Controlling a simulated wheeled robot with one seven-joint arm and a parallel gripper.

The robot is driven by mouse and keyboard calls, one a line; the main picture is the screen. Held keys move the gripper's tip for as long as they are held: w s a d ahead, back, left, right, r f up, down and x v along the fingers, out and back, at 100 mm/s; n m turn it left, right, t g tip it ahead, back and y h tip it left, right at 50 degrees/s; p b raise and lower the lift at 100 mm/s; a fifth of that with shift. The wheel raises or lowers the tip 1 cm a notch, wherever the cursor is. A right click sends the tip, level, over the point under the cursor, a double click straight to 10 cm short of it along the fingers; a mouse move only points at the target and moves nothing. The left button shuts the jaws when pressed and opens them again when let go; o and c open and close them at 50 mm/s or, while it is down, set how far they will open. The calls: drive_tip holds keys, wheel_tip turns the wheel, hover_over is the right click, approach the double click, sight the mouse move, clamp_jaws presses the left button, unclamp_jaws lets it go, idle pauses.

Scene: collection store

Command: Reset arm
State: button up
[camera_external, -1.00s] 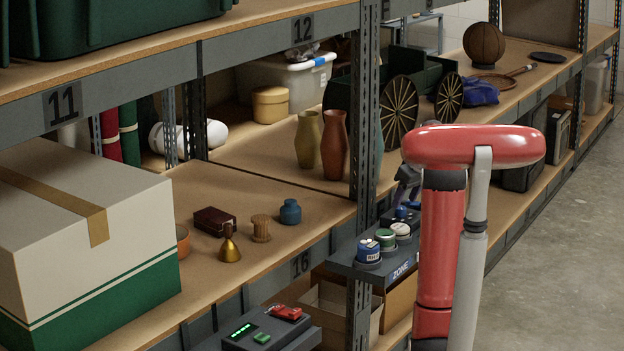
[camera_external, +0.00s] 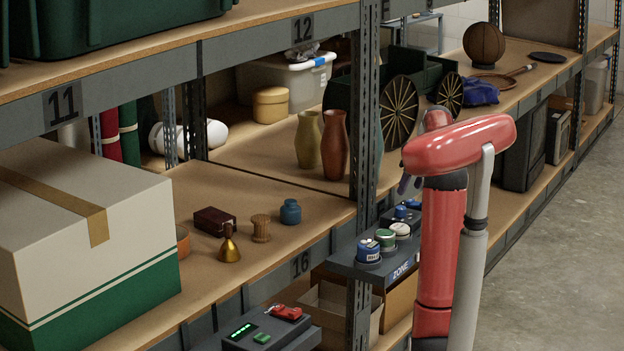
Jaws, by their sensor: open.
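My red and grey arm (camera_external: 440,240) stands at the right, in front of the shelving. Its upper red link points up and to the right, and another red link shows behind it. A small dark part of my gripper (camera_external: 408,185) shows just left of the arm, above the control panel; the rest is hidden behind the arm. The gripper is open, and I see nothing held in it.
Vases (camera_external: 334,145) and a wheeled cart (camera_external: 398,112) are on the shelf. The floor (camera_external: 560,260) at right is clear.

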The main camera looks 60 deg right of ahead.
drive_tip(key=w+a+n, duration=0.1)
drive_tip(key=w+a, duration=0.2)
drive_tip(key=a, duration=2.1)
drive_tip(key=s+a+f, duration=0.3)
drive_tip(key=a, duration=0.2)
drive_tip(key=s+a+f+n+t, duration=0.1)
drive_tip(key=s+a+f, duration=0.2)
drive_tip(key=a, duration=0.3)
drive_tip(key=s+a+f+n+y, duration=0.1)
drive_tip(key=s+a+f, duration=0.2)
drive_tip(key=a, duration=0.3)
drive_tip(key=shift+s+a, duration=0.15)
drive_tip(key=shift+s, duration=0.55)
